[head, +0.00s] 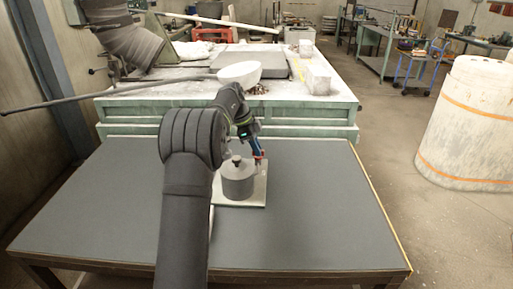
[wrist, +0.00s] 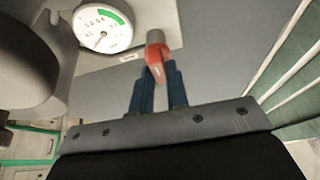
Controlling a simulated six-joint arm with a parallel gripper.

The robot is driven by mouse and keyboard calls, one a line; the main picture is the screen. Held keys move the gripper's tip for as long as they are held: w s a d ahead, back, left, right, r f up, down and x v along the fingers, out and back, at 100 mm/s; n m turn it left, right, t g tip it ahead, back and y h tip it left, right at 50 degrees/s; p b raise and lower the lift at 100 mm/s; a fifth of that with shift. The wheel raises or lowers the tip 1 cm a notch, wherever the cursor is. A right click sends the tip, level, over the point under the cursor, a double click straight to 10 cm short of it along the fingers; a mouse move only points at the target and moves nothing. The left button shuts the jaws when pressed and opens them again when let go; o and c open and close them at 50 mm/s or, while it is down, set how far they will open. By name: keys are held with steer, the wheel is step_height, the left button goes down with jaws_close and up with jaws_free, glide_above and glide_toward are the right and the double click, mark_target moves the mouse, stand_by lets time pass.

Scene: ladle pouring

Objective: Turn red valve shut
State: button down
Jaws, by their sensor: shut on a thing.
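The red valve (wrist: 157,58) is a small rounded handle on a pale stub, in the upper middle of the wrist view. My gripper (wrist: 159,74) has its two blue fingers on either side of the handle's lower end and is shut on it. In the head view my gripper (head: 258,155) is at the back right of a dark grey cylinder (head: 238,184), which stands on a pale square plate (head: 228,203). In that view my arm and fingers hide most of the valve. A round white gauge (wrist: 102,28) with a green band and a needle shows left of the valve.
The dark grey table (head: 320,220) is clear around the plate. Behind it stands a green-framed workbench (head: 310,117) with a white bowl (head: 239,74) and pale blocks. A large white drum (head: 468,125) stands on the floor at the right.

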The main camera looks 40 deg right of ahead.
steer(key=c, duration=1.4)
jaws_free()
steer(key=v, duration=1.7)
steer(key=shift+r, duration=0.15)
steer(key=x, duration=1.7)
steer(key=shift+f, duration=0.2)
